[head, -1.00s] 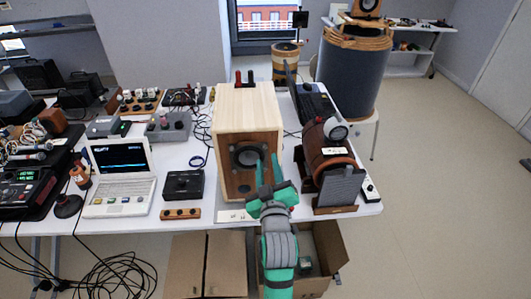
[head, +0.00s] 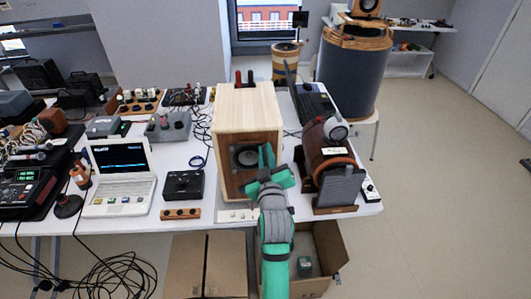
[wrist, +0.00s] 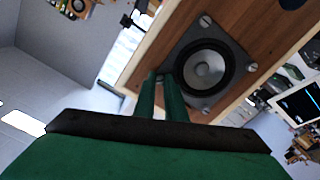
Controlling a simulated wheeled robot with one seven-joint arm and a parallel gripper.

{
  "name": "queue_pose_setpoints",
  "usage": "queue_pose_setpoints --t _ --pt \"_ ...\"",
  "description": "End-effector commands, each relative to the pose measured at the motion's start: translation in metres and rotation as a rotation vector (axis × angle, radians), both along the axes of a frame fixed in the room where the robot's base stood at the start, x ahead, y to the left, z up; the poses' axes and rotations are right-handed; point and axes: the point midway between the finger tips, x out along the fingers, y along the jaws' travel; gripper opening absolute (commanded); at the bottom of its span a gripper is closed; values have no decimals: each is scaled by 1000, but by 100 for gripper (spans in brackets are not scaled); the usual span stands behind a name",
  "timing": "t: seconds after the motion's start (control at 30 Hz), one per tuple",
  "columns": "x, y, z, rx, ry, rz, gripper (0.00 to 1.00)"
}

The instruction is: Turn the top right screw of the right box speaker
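The wooden box speaker (head: 240,110) stands upright on the white table. Its dark driver plate and round cone (head: 247,155) face me. In the wrist view the cone (wrist: 204,70) sits in a dark plate with silver screws near its corners, such as one screw (wrist: 206,21) and another (wrist: 252,67). My gripper (head: 267,150) is at the upper right corner of the plate. In the wrist view its two green fingers (wrist: 160,80) are close together, with their tips around the top right screw, which they partly hide.
A brown barrel-shaped device with headphones (head: 325,155) stands close to the right of the speaker. A small black box (head: 183,185) and a white laptop (head: 122,175) are to the left. An open carton (head: 325,245) is on the floor below my forearm.

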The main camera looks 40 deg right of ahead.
Motion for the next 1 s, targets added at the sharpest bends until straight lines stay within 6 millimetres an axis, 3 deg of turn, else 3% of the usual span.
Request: queue_pose_setpoints --t 0.47,1.0 --pt "0 1 0 109 -67 1 0" --pt "0 1 -1 506 -309 2 0"
